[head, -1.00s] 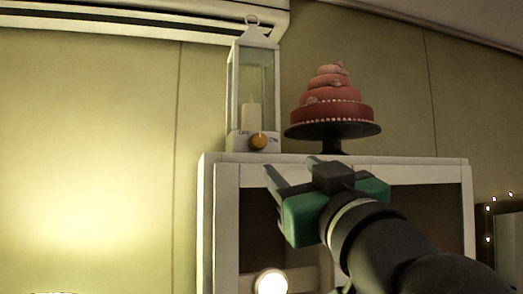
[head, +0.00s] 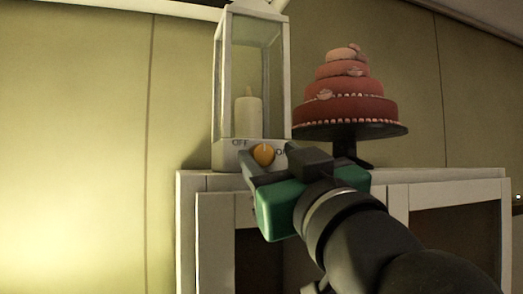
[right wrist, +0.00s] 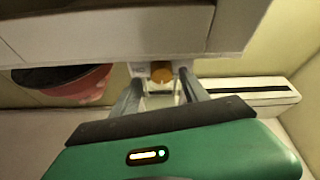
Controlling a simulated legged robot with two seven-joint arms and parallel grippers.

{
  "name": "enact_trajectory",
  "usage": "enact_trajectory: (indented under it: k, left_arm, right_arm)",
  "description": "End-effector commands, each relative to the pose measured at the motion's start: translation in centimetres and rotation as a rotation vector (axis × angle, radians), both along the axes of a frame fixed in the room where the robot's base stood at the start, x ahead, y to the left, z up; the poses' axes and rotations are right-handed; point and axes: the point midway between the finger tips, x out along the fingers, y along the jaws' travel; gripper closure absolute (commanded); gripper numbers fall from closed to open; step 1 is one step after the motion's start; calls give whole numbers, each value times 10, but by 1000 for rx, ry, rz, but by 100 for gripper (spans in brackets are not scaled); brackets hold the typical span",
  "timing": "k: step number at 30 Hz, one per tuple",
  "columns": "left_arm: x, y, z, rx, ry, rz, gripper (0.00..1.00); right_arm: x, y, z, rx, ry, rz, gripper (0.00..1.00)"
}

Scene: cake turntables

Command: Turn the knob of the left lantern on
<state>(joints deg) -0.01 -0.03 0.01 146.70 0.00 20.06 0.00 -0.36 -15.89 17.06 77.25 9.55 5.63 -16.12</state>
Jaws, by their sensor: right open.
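The white lantern (head: 219,75) with a candle inside stands on top of the white cabinet, left of the cake. Its orange knob (head: 263,154) is on the front of the base, between the OFF and ON labels. My right gripper (head: 265,161) is open just in front of the knob, its fingers reaching toward it from below. In the right wrist view the orange knob (right wrist: 162,74) shows between the tips of the two open fingers (right wrist: 160,82). I cannot tell whether a finger touches it. No second lantern is in view. My left gripper is not in view.
A tiered red and pink cake (head: 345,108) on a dark stand (head: 393,132) stands to the right of the lantern. The cabinet's top edge (head: 445,174) lies below the lantern and stand. Bare wall (head: 80,120) is free to the left.

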Motion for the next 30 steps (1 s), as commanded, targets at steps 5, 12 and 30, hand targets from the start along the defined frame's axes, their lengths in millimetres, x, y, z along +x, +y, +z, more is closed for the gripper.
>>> enact_trajectory:
  k: [5, 12, 30]
  left_arm:
    - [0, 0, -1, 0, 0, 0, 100]
    - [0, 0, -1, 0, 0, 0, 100]
    - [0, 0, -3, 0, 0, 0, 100]
  right_arm:
    - [1, 1, -2, -2, 3, -1, 47]
    - [-1, 1, -2, -2, 1, -1, 79]
    - [1, -1, -2, 59, 21, -7, 100]
